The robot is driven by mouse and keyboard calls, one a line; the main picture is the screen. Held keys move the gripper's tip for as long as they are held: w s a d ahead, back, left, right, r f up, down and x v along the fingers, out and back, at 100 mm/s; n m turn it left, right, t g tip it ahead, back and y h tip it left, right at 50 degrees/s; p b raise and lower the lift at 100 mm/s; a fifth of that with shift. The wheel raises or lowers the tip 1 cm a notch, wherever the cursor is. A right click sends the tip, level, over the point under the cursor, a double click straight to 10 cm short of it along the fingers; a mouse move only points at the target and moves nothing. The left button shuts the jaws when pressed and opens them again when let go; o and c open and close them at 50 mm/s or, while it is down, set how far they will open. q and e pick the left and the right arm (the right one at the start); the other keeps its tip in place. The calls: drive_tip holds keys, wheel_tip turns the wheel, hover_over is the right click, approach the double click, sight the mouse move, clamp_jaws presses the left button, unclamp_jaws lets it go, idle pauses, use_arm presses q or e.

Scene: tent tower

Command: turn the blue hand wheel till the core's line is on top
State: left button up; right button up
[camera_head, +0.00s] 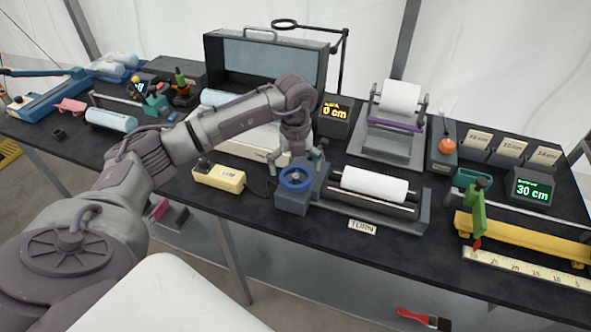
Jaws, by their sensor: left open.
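The blue hand wheel (295,178) is on the left end of a grey turning stand on the black table. A white core (374,185) lies across the stand to the right of the wheel. I cannot make out a line on the core from here. A label reading TURN (362,228) lies in front of the stand. My left gripper (280,163) is open just above and behind the wheel, at its upper left edge. I cannot tell whether it touches the wheel. My right gripper is not in view.
A yellow box (219,178) with a cable sits left of the wheel. A grey holder with a white roll (399,97) stands behind the core. An open case (265,62) is at the back.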

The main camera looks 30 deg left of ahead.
use_arm(q)
drive_tip(key=shift+f, duration=1.2)
drive_tip(key=c, duration=0.9)
drive_tip(key=shift+c, duration=0.2)
drive_tip(key=shift+f+m+b, duration=0.1)
drive_tip(key=shift+m+b, duration=0.85)
drive_tip(key=shift+m, duration=0.35)
drive_tip(key=shift+w+d+m+b, duration=0.1)
drive_tip(key=shift+d+m+b, duration=0.1)
drive_tip(key=shift+m+b, duration=1.5)
drive_tip(key=shift+m+p, duration=0.4)
drive_tip(key=shift+m, duration=0.1)
drive_tip(key=shift+r, duration=0.2)
